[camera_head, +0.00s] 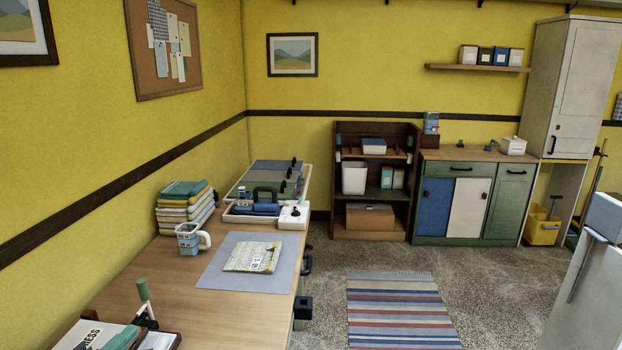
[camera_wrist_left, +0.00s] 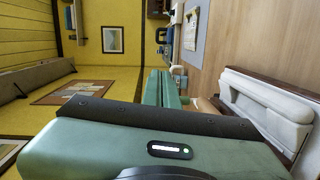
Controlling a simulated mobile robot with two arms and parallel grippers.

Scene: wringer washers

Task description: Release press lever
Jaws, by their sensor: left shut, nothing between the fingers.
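My left gripper (camera_wrist_left: 155,120) fills the lower part of the left wrist view as a green housing with a black front edge and a small lit indicator. It is shut and holds nothing. A pale, rounded part on a dark brown base (camera_wrist_left: 262,108) lies to its right, apart from it, over the wooden table. In the head view, a green upright grip (camera_head: 143,290) on a black mount stands at the table's lower left corner. I cannot tell for certain which part is the press lever. My right gripper is not in view.
The wooden table (camera_head: 190,285) carries a grey mat (camera_head: 212,274) with a printed packet (camera_head: 252,257), a mug (camera_head: 188,241), a book stack (camera_head: 184,205) and trays. A "NESS" book (camera_head: 92,338) lies at the near left. The striped rug (camera_head: 400,312) is clear.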

